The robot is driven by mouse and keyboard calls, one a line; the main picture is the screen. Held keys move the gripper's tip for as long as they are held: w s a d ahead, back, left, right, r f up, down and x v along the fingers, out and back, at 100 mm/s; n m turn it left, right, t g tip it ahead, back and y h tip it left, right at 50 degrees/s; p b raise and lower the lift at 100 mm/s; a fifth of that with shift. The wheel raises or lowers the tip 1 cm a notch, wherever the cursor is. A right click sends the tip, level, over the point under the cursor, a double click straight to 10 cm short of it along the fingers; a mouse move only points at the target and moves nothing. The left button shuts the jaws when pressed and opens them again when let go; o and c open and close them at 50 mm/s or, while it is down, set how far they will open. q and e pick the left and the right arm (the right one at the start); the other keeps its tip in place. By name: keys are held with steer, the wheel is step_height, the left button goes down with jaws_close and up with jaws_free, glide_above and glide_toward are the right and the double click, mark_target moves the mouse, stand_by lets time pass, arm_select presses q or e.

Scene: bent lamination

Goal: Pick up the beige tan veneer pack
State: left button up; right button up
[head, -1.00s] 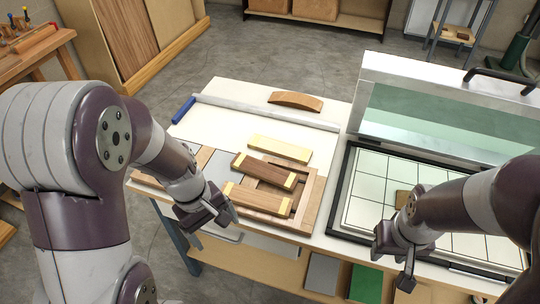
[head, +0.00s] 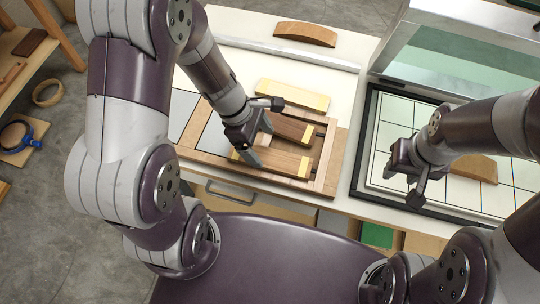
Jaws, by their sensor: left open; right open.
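Three flat veneer packs lie at the wooden frame tray (head: 327,160) on the white table. The pale beige pack (head: 292,95) lies furthest back. A darker brown pack (head: 290,127) with yellow end bands lies in front of it, and a lighter brown pack (head: 282,161) with yellow ends is nearest me. My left gripper (head: 263,131) is open over the left ends of the two brown packs, hiding part of them; contact is not clear. My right gripper (head: 402,187) is open and empty at the left edge of the gridded press bed.
The press bed (head: 386,137) has a raised glass lid (head: 440,62) behind it. A curved wooden piece (head: 474,167) lies on the bed, partly behind my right arm. A curved wooden block (head: 306,33) and a metal straightedge (head: 290,55) lie at the table's back.

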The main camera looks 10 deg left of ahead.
mark_target(267, 153)
arm_select(q)
steer(key=x, duration=0.2)
steer(key=b+x, duration=0.1)
steer(key=x, duration=0.1)
steer(key=shift+s+d+f, duration=0.1)
steer(key=shift+s+f, duration=0.1)
steer(key=shift+f, duration=0.1)
steer(key=shift+w+f, duration=0.1)
steer(key=shift+f, duration=0.1)
steer(key=c, duration=1.2)
steer(key=shift+r, duration=0.1)
